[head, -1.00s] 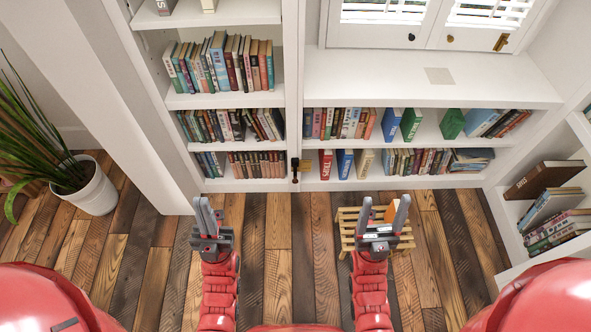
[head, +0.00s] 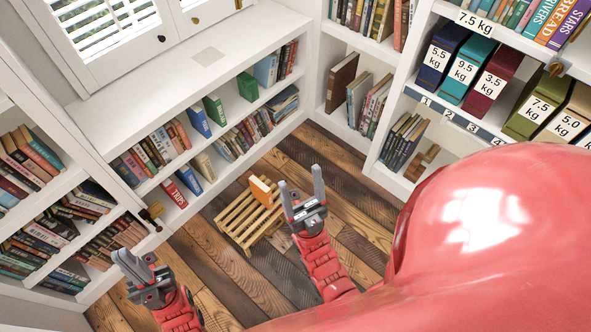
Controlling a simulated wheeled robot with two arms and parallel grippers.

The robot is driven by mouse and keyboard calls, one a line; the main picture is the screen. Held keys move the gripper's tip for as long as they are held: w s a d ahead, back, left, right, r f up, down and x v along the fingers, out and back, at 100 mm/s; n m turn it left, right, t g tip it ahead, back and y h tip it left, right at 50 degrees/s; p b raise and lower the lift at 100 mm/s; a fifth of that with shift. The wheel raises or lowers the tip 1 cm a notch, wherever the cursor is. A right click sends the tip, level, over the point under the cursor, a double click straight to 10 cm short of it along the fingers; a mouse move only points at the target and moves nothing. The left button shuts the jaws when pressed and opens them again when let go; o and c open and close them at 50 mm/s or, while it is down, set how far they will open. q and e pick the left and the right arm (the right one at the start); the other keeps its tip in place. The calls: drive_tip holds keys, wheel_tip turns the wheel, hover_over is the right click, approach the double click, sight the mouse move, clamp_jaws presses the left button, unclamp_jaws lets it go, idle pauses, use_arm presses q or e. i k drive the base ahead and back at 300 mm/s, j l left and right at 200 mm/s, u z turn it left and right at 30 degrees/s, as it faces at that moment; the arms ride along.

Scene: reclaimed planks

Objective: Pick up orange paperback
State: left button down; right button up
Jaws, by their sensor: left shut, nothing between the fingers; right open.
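An orange paperback (head: 262,191) stands upright on a small slatted wooden crate or pallet (head: 236,217) on the floor, in the middle of the head view. My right gripper (head: 302,195) is open and empty, to the right of the paperback and apart from it. My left gripper (head: 133,266) is shut and empty at the lower left, well away from the paperback. The lower part of the paperback is partly hidden, so I cannot tell exactly how it rests.
White bookshelves (head: 205,75) with many books run along the left and back. At the right, shelves hold large binders (head: 492,82) with weight labels. Wooden floor (head: 345,160) is clear between the pallet and the right shelves. My red body fills the lower right.

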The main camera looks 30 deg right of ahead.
sight(260, 191)
drive_tip(key=z, duration=0.45)
drive_tip(key=i+j, duration=0.5)
drive_tip(key=j, duration=0.2)
drive_tip(key=i+j+z, duration=0.1)
drive_tip(key=i+j, duration=0.15)
drive_tip(key=j, duration=0.15)
